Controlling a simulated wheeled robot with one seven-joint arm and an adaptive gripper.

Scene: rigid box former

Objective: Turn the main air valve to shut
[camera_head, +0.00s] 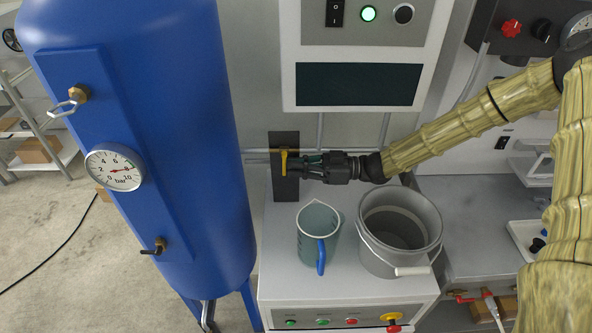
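The valve with the yellow lever (284,162) sits on a dark upright plate (286,193) behind the white cabinet, right of the blue tank. I take it to be the main air valve. Its lever stands about upright, across the horizontal pipe. My gripper (297,163) reaches in from the right, with its dark fingers pointing left and the tips at the lever. I cannot tell whether the fingers touch the lever or how far apart they are.
A clear jug with a blue handle (320,256) and a grey bucket (370,263) stand on the cabinet top below my gripper. The blue tank (200,130) with a pressure gauge (114,168) fills the left. A control box (360,45) hangs above.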

